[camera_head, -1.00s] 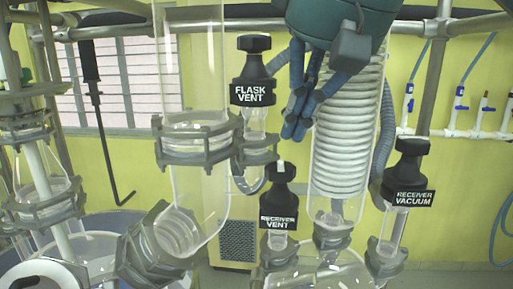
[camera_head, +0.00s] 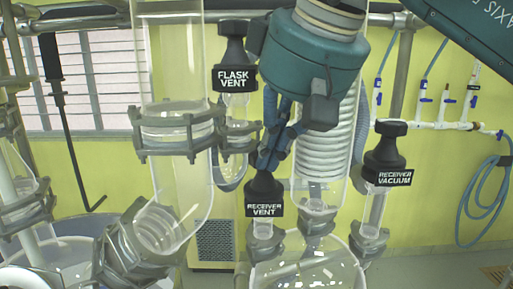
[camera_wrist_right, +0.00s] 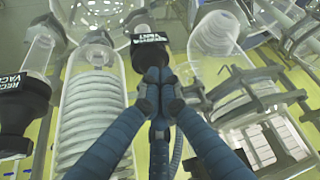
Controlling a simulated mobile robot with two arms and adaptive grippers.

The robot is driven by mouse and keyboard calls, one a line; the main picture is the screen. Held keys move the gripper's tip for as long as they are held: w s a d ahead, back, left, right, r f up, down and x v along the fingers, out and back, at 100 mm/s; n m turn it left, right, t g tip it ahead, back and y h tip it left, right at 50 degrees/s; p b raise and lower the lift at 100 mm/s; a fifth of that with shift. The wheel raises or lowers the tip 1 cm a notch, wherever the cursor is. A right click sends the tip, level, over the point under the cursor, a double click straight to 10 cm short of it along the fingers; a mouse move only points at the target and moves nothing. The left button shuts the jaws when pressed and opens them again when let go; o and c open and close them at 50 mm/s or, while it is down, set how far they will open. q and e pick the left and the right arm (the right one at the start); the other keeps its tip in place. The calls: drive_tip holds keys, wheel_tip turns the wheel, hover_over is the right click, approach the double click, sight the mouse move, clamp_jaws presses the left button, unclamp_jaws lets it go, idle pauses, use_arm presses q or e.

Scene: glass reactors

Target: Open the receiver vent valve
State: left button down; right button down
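The receiver vent valve (camera_head: 264,190) is a black knob with a white-lettered label, upright on a glass neck near the middle of the head view. In the right wrist view its label (camera_wrist_right: 149,38) is upside down. My right gripper (camera_head: 268,160) has blue fingers and comes down from above onto the valve's top. Its fingertips (camera_wrist_right: 158,88) are close together at the knob and hide its upper cap. I cannot tell whether they are closed on it. My left gripper is not in view.
The flask vent valve (camera_head: 234,65) stands close behind left, near my right gripper. The receiver vacuum valve (camera_head: 386,158) stands to the right. A glass column with a white coil (camera_head: 318,160) is just right of my fingers. Glass pipes with metal clamps (camera_head: 178,135) crowd the left.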

drive_tip(key=shift+d+f, duration=0.15)
drive_tip(key=shift+d, duration=0.05)
drive_tip(key=shift+w+p, duration=0.2)
drive_tip(key=shift+p, duration=0.15)
idle(0.4)
drive_tip(key=shift+d+p, duration=0.15)
drive_tip(key=shift+p, duration=0.15)
drive_tip(key=shift+w+d+p, duration=0.45)
drive_tip(key=shift+w+d, duration=0.15)
drive_tip(key=shift+d, duration=0.35)
drive_tip(key=shift+w+d, duration=0.2)
drive_tip(key=shift+w, duration=0.15)
